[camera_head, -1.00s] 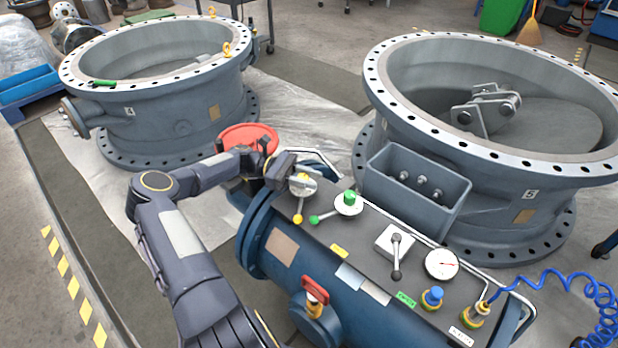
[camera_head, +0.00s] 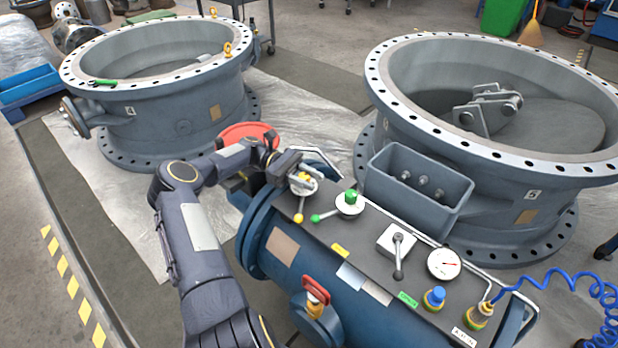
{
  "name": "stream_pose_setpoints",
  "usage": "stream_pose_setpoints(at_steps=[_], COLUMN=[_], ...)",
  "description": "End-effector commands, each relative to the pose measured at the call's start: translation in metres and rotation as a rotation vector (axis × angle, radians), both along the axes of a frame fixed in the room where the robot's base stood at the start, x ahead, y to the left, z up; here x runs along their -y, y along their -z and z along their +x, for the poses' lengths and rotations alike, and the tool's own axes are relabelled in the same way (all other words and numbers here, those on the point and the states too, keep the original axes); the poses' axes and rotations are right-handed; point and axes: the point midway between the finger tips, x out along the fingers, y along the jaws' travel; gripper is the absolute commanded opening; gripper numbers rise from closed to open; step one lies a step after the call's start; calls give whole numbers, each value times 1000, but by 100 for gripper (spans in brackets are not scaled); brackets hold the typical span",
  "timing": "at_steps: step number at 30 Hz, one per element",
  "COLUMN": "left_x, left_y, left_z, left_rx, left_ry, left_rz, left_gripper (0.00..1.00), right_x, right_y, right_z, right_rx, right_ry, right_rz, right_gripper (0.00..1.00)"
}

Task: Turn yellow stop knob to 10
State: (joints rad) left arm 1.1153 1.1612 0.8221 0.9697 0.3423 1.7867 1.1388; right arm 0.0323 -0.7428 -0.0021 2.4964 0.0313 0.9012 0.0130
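The yellow knob (camera_head: 304,177) sits on a round pale dial at the left end of the dark panel on top of the blue cylinder. A lever with a yellow ball (camera_head: 299,217) points down from this dial. My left gripper (camera_head: 297,175) is at the yellow knob, coming from the left, and its fingers partly cover the knob and dial. I cannot tell whether the fingers are closed on the knob. The dial's markings are too small to read. My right gripper is not in view.
A green knob (camera_head: 350,197) with a green-tipped lever stands just right. A red handwheel (camera_head: 243,133) lies behind my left arm. Large valve bodies stand behind.

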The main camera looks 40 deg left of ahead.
Motion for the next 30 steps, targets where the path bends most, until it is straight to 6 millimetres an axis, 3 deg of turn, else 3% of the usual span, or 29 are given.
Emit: stream_pose_setpoints(at_steps=[4, 14, 20, 30], left_x=[0, 0, 0, 36], left_y=[0, -5, -36, -99], left_z=[0, 0, 0, -45], left_rx=[0, 2, 3, -4], left_ry=[0, -1, 1, 1], left_rz=[-2, -1, 2, 1], left_gripper=[50, 50, 50, 50], right_x=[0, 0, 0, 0], right_y=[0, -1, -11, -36], right_z=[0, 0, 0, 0], right_rx=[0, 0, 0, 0], right_ry=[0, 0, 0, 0], right_rz=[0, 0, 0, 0], right_gripper=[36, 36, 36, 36])
